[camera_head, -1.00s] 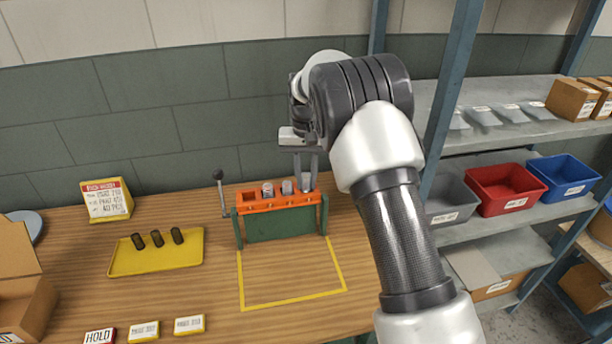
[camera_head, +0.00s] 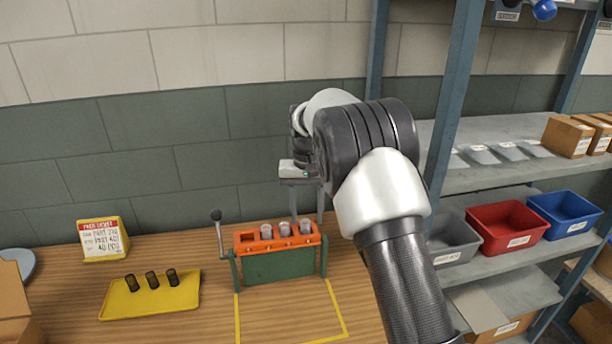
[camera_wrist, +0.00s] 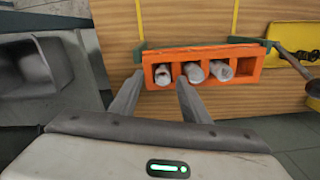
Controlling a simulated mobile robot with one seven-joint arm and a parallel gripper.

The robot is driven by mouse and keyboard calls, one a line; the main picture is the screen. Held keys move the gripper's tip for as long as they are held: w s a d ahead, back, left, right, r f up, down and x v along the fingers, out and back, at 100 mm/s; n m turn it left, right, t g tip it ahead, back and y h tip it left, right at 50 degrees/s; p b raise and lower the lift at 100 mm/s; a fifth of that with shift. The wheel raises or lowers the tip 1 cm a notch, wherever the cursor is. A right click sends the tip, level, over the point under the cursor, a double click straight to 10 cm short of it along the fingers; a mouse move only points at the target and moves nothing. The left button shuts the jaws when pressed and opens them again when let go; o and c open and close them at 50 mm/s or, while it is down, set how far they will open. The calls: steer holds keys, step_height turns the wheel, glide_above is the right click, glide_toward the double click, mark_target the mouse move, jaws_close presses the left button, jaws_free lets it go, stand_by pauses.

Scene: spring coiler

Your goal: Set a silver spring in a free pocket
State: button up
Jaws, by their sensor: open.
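An orange holder (camera_head: 278,243) on a green stand has a row of pockets. Three silver springs stand upright in it: one (camera_head: 266,232), a middle one (camera_head: 284,229) and a right one (camera_head: 305,228). The leftmost pocket (camera_head: 247,237) is empty. In the wrist view, the holder (camera_wrist: 205,54) is turned round, with the empty pocket (camera_wrist: 246,67) at the right. My gripper (camera_head: 307,214) is open and empty above the right end of the holder. In the wrist view its fingers (camera_wrist: 161,80) spread either side of the end spring (camera_wrist: 162,75), apparently above it.
A yellow tray (camera_head: 120,306) with three dark springs lies left of the holder. A lever (camera_head: 217,217) rises at the holder's left end. A sign (camera_head: 103,238) stands behind the tray. Shelves with grey, red (camera_head: 508,228) and blue bins stand right. Yellow-outlined table in front is clear.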

step_height(320, 180, up, 15)
steer(key=p, duration=0.2)
steer(key=shift+a, duration=0.2)
steer(key=shift+s+f, duration=0.1)
steer(key=shift+s, duration=0.05)
steer(key=s+d+b, duration=0.3)
steer(key=s+b, duration=0.9)
steer(key=s, duration=0.3)
steer(key=shift+s, duration=0.3)
steer(key=shift+d, duration=0.1)
